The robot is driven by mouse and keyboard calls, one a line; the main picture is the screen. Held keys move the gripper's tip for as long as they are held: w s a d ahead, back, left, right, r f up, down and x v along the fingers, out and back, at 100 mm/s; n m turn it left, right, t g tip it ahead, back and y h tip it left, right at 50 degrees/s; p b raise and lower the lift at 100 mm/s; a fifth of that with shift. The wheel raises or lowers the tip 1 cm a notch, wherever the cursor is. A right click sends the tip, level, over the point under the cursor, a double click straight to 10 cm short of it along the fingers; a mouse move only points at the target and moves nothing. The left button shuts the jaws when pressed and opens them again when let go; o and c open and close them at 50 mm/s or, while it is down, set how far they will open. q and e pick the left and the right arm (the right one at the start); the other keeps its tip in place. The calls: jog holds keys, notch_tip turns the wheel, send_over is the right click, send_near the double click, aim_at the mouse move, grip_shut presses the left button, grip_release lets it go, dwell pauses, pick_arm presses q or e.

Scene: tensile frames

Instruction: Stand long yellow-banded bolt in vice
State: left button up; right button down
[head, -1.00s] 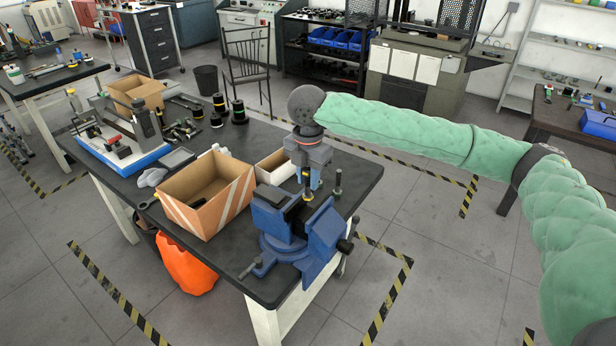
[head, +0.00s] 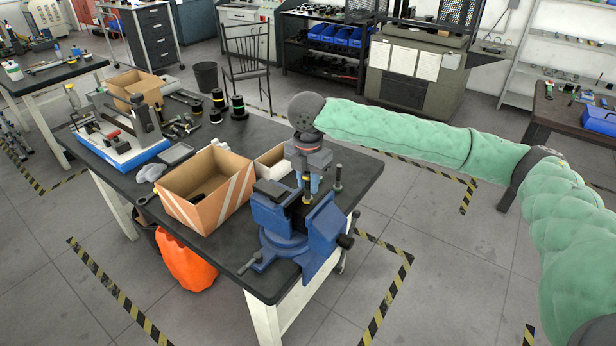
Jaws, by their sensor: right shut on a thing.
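The blue vice (head: 285,220) stands on the near right corner of the dark workbench, its jaws apart. My right gripper (head: 308,178) is above the vice, pointing down and shut on the long yellow-banded bolt (head: 307,192). The bolt is upright, and its lower part is at the gap between the vice jaws. I cannot tell whether it touches the vice floor. A second upright bolt with a green band (head: 338,178) stands just right of the gripper, behind the vice. My left gripper is not in view.
A blue-based test rig (head: 122,140) and several black spools (head: 238,108) are farther back. The bench's right edge is close to the vice.

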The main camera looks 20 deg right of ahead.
jog(key=shift+f, duration=1.15)
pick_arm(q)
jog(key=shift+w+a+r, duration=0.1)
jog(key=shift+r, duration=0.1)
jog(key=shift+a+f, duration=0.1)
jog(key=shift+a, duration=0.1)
pick_arm(e)
jog(key=shift+f, duration=0.1)
